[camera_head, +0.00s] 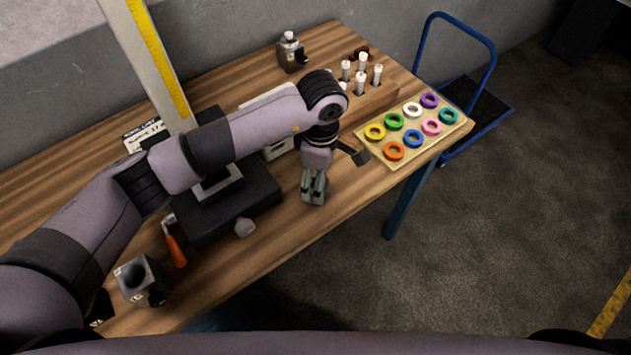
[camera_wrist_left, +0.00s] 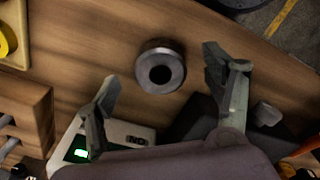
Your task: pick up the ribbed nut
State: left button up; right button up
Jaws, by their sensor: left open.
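The ribbed nut (camera_wrist_left: 160,71) is a dark grey round part with a wide bore, seen from above in the left wrist view. It lies on the wooden bench (camera_wrist_left: 95,40). My left gripper (camera_wrist_left: 160,66) is open, with one finger to each side of the nut in that view; the fingers look apart from it. In the head view my left gripper (camera_head: 313,192) points down over the bench near its front edge. I cannot make out the nut there; the gripper seems to hide it. My right gripper is in neither view.
A tray of coloured rings (camera_head: 384,159) and a wooden block with white-capped pegs (camera_head: 381,98) stand to the right. A black-based gauge with a yellow scale (camera_head: 160,55) stands left of the gripper. A box with a green display (camera_wrist_left: 118,138) is close by.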

pick_arm(q)
notch_tip(320, 180, down, 4)
jog(key=shift+w+a+r+p, duration=0.1)
jog(key=shift+r+p, duration=0.15)
jog(key=shift+p, duration=0.7)
jog(key=shift+f, duration=0.45)
jog(key=shift+w, duration=0.1)
jog(key=c, duration=1.3)
